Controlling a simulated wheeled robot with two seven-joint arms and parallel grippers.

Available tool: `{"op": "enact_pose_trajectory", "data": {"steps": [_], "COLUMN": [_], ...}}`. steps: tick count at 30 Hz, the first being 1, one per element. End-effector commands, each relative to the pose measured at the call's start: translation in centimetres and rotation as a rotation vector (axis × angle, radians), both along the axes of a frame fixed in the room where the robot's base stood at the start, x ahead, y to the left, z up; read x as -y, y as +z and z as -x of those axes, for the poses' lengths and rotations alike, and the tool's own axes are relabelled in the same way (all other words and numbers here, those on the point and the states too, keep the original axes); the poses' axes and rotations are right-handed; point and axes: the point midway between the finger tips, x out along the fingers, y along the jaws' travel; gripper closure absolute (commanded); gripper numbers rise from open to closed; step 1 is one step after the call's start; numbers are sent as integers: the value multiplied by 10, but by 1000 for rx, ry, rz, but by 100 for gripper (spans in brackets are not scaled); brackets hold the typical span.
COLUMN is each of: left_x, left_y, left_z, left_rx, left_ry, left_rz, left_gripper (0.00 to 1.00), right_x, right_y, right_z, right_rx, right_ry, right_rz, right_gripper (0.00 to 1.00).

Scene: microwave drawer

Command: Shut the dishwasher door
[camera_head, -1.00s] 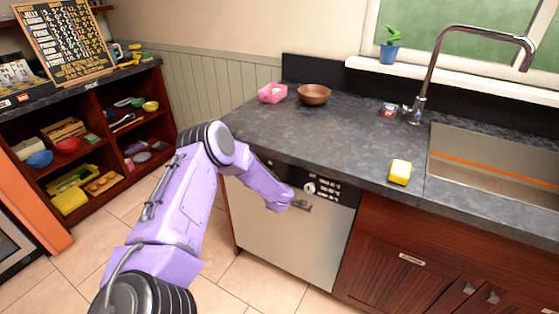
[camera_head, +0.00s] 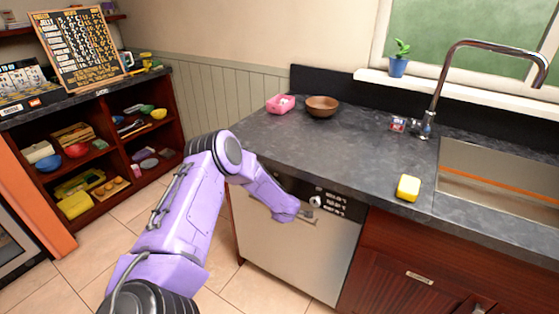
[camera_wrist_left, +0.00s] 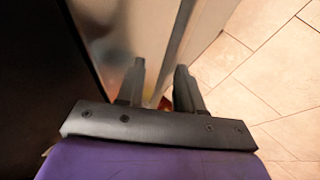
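The dishwasher door (camera_head: 290,250) is a silver panel with a dark control strip along its top, under the dark countertop. It stands upright, about in line with the cabinet front; I cannot tell if a small gap remains. My left gripper (camera_head: 306,212) is at the upper part of the door front, just below the control strip. In the left wrist view, its two fingers (camera_wrist_left: 160,82) are apart with nothing clearly held between them. The door's pale metal surface (camera_wrist_left: 140,30) lies just beyond them; contact is unclear. My right gripper is out of view.
A sink (camera_head: 500,180) is at right. Wooden shelves (camera_head: 110,165) stand at left. Tiled floor (camera_head: 215,245) is clear before the dishwasher.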

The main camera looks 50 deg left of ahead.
Motion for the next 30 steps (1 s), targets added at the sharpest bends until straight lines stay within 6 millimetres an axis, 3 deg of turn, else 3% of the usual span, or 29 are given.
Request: {"op": "enact_pose_trajectory", "data": {"steps": [1, 2, 12, 18, 30], "left_x": [7, 10, 45, 50, 52], "left_y": [22, 26, 75, 81, 80], "left_z": [-12, -10, 39, 49, 48], "left_rx": [35, 36, 19, 12, 10], "left_ry": [-14, -13, 2, 7, 4], "left_rz": [-4, -5, -1, -1, 0], "left_gripper": [64, 64, 64, 64, 64], "right_x": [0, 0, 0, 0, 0], "right_y": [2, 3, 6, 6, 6], "right_z": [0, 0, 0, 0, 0], "right_rx": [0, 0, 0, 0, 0], "right_ry": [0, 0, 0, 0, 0], "right_rz": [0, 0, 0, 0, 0], "right_gripper": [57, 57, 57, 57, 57]}}
